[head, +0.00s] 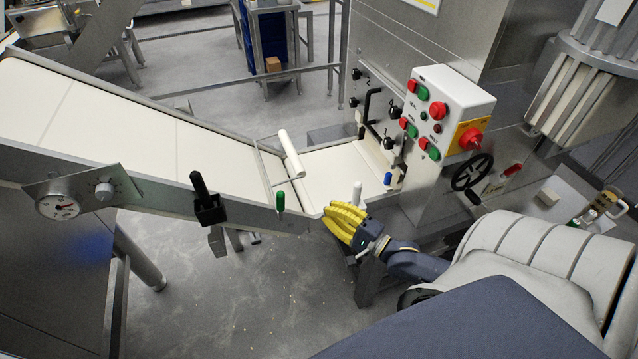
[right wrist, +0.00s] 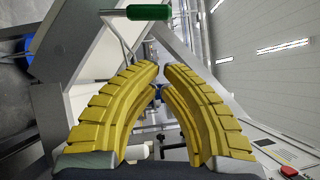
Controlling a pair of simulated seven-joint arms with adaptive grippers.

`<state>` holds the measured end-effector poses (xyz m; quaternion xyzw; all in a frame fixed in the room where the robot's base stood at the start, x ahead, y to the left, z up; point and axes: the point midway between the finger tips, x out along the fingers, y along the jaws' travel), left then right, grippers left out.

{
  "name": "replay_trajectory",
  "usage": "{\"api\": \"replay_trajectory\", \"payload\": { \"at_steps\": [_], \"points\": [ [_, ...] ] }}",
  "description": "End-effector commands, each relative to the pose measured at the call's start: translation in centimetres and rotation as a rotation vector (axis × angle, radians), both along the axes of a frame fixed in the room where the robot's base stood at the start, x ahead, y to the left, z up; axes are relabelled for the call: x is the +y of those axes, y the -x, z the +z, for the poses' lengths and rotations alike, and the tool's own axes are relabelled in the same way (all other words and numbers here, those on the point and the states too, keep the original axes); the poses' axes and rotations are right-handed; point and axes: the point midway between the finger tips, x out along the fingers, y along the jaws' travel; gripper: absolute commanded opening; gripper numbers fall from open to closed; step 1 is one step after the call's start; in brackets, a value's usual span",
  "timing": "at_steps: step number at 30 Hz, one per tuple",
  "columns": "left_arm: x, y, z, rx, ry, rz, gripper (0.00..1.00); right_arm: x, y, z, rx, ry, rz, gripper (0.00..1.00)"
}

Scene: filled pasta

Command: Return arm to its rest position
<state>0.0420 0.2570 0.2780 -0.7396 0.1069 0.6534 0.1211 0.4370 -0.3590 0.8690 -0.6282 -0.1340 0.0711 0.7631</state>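My right gripper (head: 335,214) has yellow ribbed fingers and hangs beside the lower end of the conveyor, near its front rail. My right arm reaches in from the lower right. My left gripper and left arm are not in view.
The pale sloping conveyor (head: 180,140) leads to a machine with a control box (head: 435,112) and a black handwheel (head: 472,172). A green-handled lever (head: 280,200) stands near the gripper; it also shows in the right wrist view (right wrist: 148,12). Grey floor (head: 250,300) lies open in front.

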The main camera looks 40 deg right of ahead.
Motion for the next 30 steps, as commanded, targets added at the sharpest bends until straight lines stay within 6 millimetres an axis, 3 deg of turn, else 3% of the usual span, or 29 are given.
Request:
{"api": "replay_trajectory", "payload": {
  "at_steps": [12,18,20,23,30],
  "points": [
    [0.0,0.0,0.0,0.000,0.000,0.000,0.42,-0.5,1.7,-0.1,-0.005,0.017,-0.002,0.00],
    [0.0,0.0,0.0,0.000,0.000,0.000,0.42,-0.4,1.7,-1.4,-0.021,0.235,-0.013,0.00],
    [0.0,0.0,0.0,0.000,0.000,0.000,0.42,-1.1,1.8,-3.3,-0.007,0.365,-0.020,0.00],
    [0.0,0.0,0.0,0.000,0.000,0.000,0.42,-2.9,2.5,-8.3,0.045,0.615,-0.022,0.00],
    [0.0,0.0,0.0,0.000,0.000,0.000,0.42,-7.3,6.4,-21.7,0.216,1.137,0.040,0.00]
  ]
}}
